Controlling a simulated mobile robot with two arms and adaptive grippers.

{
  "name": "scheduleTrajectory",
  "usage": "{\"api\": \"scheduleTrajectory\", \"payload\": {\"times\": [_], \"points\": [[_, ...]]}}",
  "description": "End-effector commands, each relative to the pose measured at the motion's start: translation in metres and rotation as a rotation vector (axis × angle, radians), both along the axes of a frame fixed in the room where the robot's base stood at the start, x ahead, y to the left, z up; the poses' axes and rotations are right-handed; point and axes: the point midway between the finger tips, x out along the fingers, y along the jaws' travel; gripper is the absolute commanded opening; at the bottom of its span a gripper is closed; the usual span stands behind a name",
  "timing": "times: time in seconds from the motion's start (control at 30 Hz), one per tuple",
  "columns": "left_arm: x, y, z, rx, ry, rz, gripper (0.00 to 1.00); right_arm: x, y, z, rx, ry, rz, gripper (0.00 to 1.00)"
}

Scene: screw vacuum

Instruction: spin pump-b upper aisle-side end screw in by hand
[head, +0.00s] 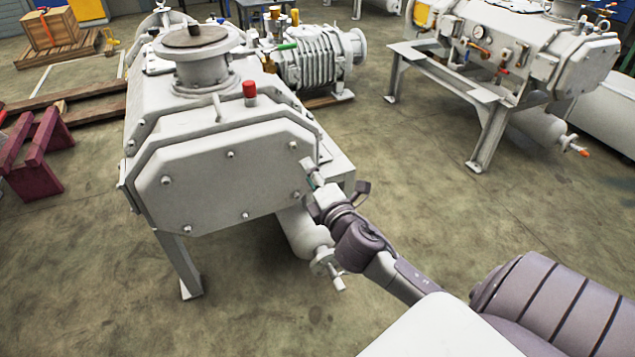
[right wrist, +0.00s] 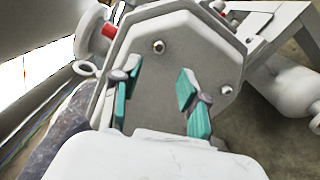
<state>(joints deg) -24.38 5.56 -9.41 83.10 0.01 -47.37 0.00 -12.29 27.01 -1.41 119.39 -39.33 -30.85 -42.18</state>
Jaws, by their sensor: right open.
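A grey vacuum pump (head: 140,110) has a flat octagonal end plate (head: 215,190) facing me in the head view. I see no label saying which pump it is. Several small screws sit around the plate, one at the upper right (head: 292,145). The end plate also fills the right wrist view (right wrist: 180,65), with one screw (right wrist: 158,46) beyond the fingertips and another screw (right wrist: 227,89) to the right of them. My right gripper (head: 311,176) is at the plate's right edge. Its teal fingers (right wrist: 157,85) are apart with nothing between them. My left gripper is out of view.
A red cap (head: 249,88) and a round flange (head: 195,40) stand on top of the pump. A cylinder with a valve handle (head: 325,262) sits under it. A second pump (head: 520,50) on a stand is at the upper right. Open floor (head: 450,210) lies between.

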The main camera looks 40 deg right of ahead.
Motion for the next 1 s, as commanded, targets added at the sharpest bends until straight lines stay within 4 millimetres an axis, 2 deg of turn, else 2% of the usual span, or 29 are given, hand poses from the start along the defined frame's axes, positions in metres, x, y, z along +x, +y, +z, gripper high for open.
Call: {"api": "scheduleTrajectory", "payload": {"times": [0.1,0.27,0.83,0.93,1.0], "points": [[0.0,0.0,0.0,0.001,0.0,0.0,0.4,-0.019,0.005,-0.001,0.002,0.002,0.0,0.44],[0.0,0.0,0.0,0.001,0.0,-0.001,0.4,-0.031,0.007,0.0,0.0,0.0,0.0,0.44],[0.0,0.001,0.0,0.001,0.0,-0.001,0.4,-0.033,0.008,0.0,0.001,0.0,0.0,0.44],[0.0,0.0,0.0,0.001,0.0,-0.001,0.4,-0.033,0.007,-0.01,0.03,0.018,-0.008,0.44],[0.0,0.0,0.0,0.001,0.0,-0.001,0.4,-0.034,0.005,-0.033,0.095,0.057,-0.024,0.44]]}}
